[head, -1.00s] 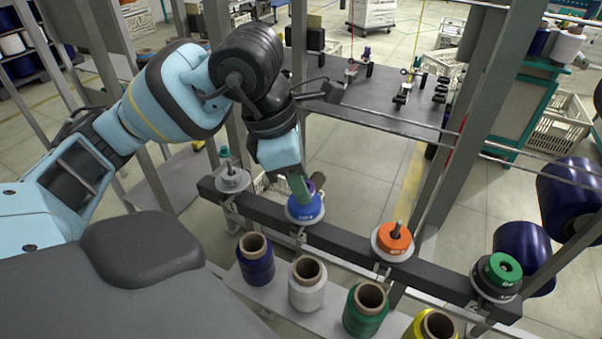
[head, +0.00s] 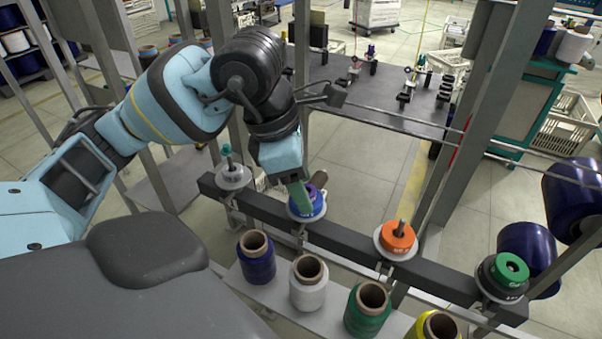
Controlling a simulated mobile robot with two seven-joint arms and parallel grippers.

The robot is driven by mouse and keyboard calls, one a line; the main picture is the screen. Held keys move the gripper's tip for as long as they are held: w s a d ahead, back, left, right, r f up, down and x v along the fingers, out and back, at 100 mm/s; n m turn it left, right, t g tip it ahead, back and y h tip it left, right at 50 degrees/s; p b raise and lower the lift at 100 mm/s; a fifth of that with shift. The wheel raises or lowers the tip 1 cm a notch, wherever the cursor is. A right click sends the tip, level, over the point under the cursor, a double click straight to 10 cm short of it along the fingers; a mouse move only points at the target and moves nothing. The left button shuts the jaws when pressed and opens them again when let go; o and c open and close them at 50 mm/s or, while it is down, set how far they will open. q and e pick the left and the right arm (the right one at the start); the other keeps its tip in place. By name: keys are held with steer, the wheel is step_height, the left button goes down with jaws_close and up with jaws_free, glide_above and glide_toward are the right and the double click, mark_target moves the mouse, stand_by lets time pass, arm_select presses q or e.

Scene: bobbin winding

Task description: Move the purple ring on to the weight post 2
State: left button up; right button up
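A beam (head: 350,240) carries several weight posts with light discs. A blue ring (head: 309,213) sits on the second post from the left, an orange ring (head: 398,240) on the third and a green ring (head: 510,268) on the right-hand one. The left-hand post (head: 228,168) has a small teal piece near its top. My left gripper (head: 305,190) points down just above the blue ring. My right gripper is not in view.
Thread cones in blue (head: 257,264), white (head: 308,290), green (head: 366,318) and yellow stand on a shelf in front of the beam. Grey uprights (head: 468,120) flank the area. A dark table (head: 390,105) with small fittings lies behind.

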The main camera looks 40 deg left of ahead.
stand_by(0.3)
arm_select(q)
steer(key=shift+r, duration=0.1)
steer(key=v, duration=0.7)
steer(key=shift+r+p, duration=0.3)
steer(key=shift+p, duration=0.1)
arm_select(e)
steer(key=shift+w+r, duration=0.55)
arm_select(q)
steer(key=shift+s+a, duration=0.1)
steer(key=shift+a, duration=0.05)
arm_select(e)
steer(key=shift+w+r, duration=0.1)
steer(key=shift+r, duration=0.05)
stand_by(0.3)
